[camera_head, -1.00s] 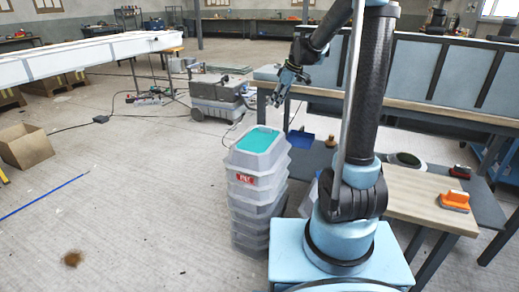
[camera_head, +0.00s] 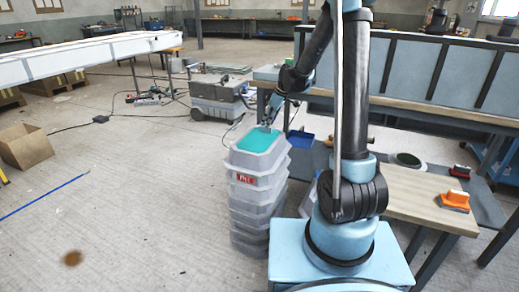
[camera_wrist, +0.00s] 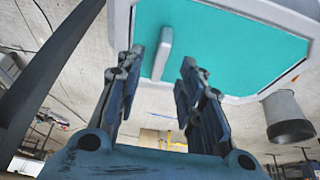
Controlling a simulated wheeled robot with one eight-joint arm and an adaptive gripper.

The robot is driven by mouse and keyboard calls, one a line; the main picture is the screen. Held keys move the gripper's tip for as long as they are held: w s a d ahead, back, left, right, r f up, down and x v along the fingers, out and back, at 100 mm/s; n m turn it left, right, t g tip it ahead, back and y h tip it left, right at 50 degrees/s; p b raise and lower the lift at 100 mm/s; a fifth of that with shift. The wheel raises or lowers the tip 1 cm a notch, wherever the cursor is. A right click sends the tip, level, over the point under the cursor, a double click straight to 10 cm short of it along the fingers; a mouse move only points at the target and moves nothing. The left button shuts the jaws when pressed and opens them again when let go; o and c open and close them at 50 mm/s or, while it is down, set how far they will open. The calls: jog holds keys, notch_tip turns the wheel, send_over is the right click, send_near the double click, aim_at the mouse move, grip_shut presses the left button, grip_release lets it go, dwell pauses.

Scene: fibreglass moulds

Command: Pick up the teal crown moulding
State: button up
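A flat teal panel (camera_head: 255,140) lies in the top of a tall stack of grey tubs (camera_head: 257,182). In the wrist view the teal panel (camera_wrist: 225,40) has a pale rim, and a short pale grey-green bar (camera_wrist: 161,55) stands on it. I cannot tell whether the panel or the bar is the crown moulding. My gripper (camera_head: 268,127) is just above the panel's far edge. In the wrist view my gripper (camera_wrist: 162,60) is open, with the bar seen between its fingertips. Contact cannot be told.
A workbench (camera_head: 415,188) with an orange-handled tool (camera_head: 455,201) stands to the right. A blue tray (camera_head: 300,139) is close to the right of the stack. A grey machine (camera_head: 217,97) stands behind it. The floor to the left is mostly open, with a cardboard box (camera_head: 25,147).

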jog(key=shift+x, duration=1.5)
jog(key=shift+c, duration=0.6)
grip_shut()
